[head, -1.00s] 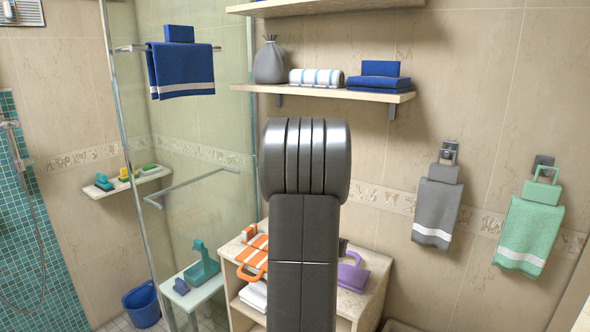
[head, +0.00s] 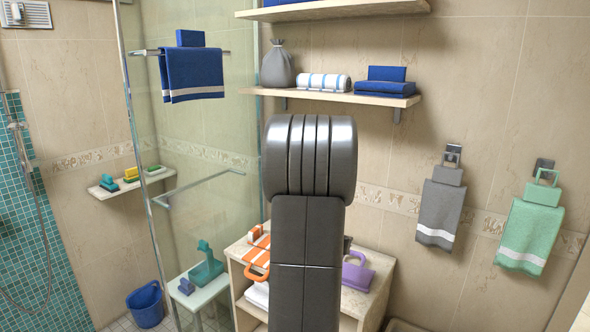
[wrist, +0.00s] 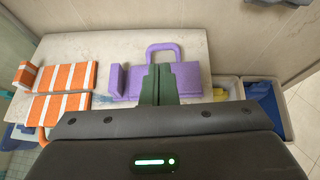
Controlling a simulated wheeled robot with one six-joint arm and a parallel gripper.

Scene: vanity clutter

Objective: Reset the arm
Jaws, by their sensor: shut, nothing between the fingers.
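My arm stands upright in the middle of the head view, and my gripper is hidden there behind the arm. In the wrist view the dark fingers of my gripper (wrist: 160,84) are together and empty. They overlap a purple object with a handle (wrist: 188,80) in the picture; I cannot tell whether they touch it. The purple object (head: 357,274) also shows in the head view, on the cabinet top right of my arm.
Orange-and-white striped pieces (wrist: 62,93) lie on the cabinet top (wrist: 85,47) to the left. Bins (wrist: 262,98) stand right of the cabinet. A wall shelf (head: 330,97) and a grey towel (head: 438,213) are beyond my arm. A glass panel (head: 190,140) stands left.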

